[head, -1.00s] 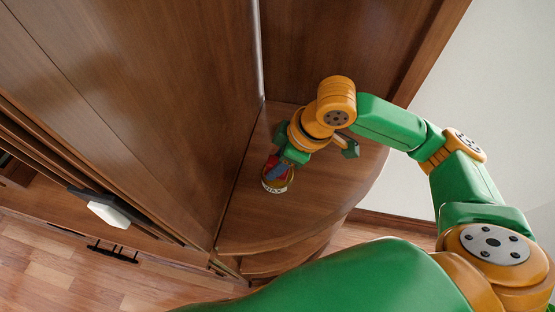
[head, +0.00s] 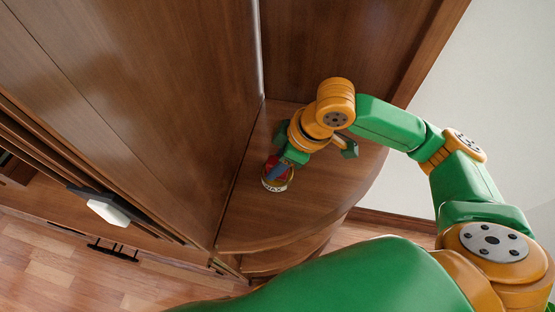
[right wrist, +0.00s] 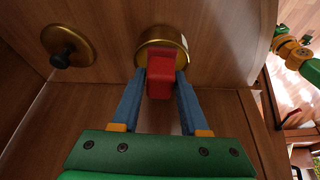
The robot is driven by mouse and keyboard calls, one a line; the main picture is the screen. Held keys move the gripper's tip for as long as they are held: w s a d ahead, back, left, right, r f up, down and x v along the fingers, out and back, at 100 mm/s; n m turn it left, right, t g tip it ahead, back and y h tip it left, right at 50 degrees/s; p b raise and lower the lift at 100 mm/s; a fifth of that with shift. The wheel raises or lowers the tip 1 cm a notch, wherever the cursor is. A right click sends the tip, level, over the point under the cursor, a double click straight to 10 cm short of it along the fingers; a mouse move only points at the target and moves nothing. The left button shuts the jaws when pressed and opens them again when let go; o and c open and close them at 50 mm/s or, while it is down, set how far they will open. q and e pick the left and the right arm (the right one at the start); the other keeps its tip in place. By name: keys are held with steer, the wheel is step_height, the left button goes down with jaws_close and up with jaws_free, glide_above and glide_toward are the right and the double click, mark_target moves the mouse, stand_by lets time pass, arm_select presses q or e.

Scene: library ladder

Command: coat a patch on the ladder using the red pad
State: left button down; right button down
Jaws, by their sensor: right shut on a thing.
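My right gripper (head: 280,171) is shut on the red pad (right wrist: 160,76), between its blue fingers in the right wrist view. The pad reaches down to the mouth of a round gold tin (right wrist: 178,38) marked WAX; I cannot tell whether they touch. In the head view the tin (head: 275,187) stands on a curved wooden shelf (head: 305,195), partly hidden by the gripper. No ladder or patch can be clearly made out.
A gold lid with a black knob (right wrist: 66,48) lies beside the tin. Tall wooden panels (head: 150,90) rise to the left and behind the shelf. A white block (head: 108,213) sits on a dark fitting at the left. The shelf's front part is clear.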

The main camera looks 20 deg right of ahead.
steer(key=shift+s+f+p, duration=0.1)
steer(key=shift+p, duration=0.2)
stand_by(0.9)
step_height(320, 180, up, 7)
steer(key=p, duration=0.9)
steer(key=shift+r, duration=0.2)
steer(key=shift+f, duration=0.15)
steer(key=s+d+r+m+h, duration=0.2)
steer(key=r+m, duration=0.5)
steer(key=r, duration=0.1)
steer(key=s+d+r+m+t+h, duration=0.1)
steer(key=d+r+m+h, duration=0.2)
steer(key=r+m, duration=0.4)
steer(key=shift+s+d+r+t+b, duration=0.15)
steer(key=shift+s+r+t+b, duration=0.15)
steer(key=shift+s+r+b, duration=0.2)
